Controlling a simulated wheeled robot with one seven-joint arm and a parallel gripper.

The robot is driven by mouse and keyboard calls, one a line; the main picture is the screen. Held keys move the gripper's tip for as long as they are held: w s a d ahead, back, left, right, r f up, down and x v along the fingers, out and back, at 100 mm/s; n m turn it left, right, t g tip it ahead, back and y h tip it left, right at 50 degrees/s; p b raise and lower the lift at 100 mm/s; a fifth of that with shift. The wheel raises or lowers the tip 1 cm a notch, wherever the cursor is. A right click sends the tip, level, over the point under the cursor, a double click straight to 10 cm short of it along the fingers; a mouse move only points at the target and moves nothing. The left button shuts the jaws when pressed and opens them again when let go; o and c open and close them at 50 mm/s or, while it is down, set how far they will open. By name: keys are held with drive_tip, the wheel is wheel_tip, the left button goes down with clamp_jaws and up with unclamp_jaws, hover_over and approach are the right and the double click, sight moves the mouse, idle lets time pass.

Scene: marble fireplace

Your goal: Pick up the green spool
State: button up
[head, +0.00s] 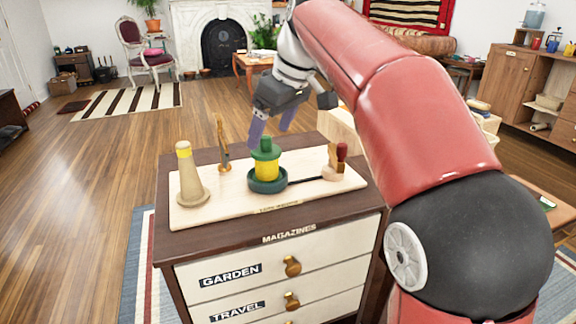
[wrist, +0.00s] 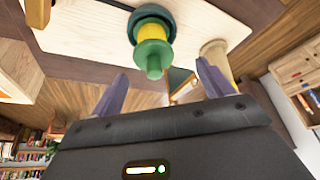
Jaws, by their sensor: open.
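The green spool (head: 265,151) has a knobbed green top over a yellow middle. It stands upright in a dark green round base on a pale wooden board (head: 205,217) atop the drawer cabinet. In the wrist view the spool (wrist: 153,57) shows at top centre, its green top towards the camera. My gripper (head: 270,137) is open, its two purple fingers above and just behind the spool in the head view. In the wrist view my gripper (wrist: 163,88) has its fingers apart, with the spool's top showing in line with the gap. Nothing is held.
On the board, a beige cone-shaped piece (head: 189,177) with a yellow band stands left, a wooden upright (head: 222,142) behind, and a red-topped piece (head: 341,155) right. A dark rod runs from the spool's base to the right piece. The cabinet's drawers (head: 235,272) face front.

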sight(265, 150)
drive_tip(key=shift+w+a+f, duration=0.1)
drive_tip(key=shift+w+f, duration=0.1)
drive_tip(key=shift+w, duration=0.1)
drive_tip(key=x, duration=0.2)
drive_tip(key=b+x, duration=0.1)
drive_tip(key=x, duration=0.4)
drive_tip(key=shift+w+d+f+b, duration=0.2)
drive_tip(key=shift+w+b, duration=0.1)
drive_tip(key=shift+b, duration=0.1)
drive_tip(key=c, duration=1.1)
